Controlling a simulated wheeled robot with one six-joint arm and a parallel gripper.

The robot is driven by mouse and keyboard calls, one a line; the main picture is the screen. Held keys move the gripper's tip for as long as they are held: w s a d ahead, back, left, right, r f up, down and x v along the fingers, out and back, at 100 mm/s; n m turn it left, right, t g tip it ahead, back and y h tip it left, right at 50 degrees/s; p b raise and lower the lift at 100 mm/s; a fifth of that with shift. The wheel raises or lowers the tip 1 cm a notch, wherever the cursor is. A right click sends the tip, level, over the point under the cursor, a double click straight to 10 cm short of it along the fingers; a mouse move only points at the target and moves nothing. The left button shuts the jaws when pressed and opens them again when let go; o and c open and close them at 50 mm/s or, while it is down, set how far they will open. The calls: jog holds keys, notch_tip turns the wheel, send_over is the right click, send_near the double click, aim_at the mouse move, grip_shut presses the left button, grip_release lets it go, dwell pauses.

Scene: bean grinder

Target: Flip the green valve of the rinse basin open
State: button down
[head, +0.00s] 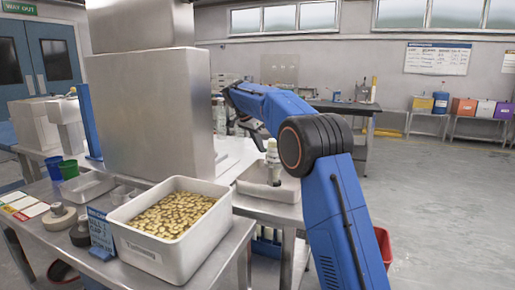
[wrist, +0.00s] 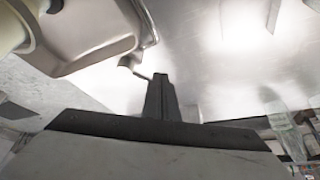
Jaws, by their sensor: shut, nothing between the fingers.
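The rinse basin appears to be the pale tray-like vessel (head: 262,188) beside the tall metal cabinet in the head view. In the wrist view, what looks like the same basin (wrist: 85,35) fills the upper left. A small metal tap with a thin lever (wrist: 136,67) sticks out from its rim. I see no clear green on it, so I cannot tell whether this is the valve or how it is set. My gripper (wrist: 160,78) is shut and empty, its tips just right of the lever; I cannot tell if they touch.
A white bin of beans (head: 175,218) stands on the front metal table. The tall metal cabinet (head: 150,115) rises left of my arm. A pale bottle-like fitting (head: 272,160) stands upright at the basin. Floor at the right (head: 440,200) is clear.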

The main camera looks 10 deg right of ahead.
jog(key=shift+w+d+m, duration=0.15)
jog(key=shift+d+m, duration=0.1)
jog(key=shift+m, duration=0.25)
jog(key=shift+w+d, duration=0.1)
jog(key=shift+d, duration=1.05)
jog(key=shift+r, duration=0.1)
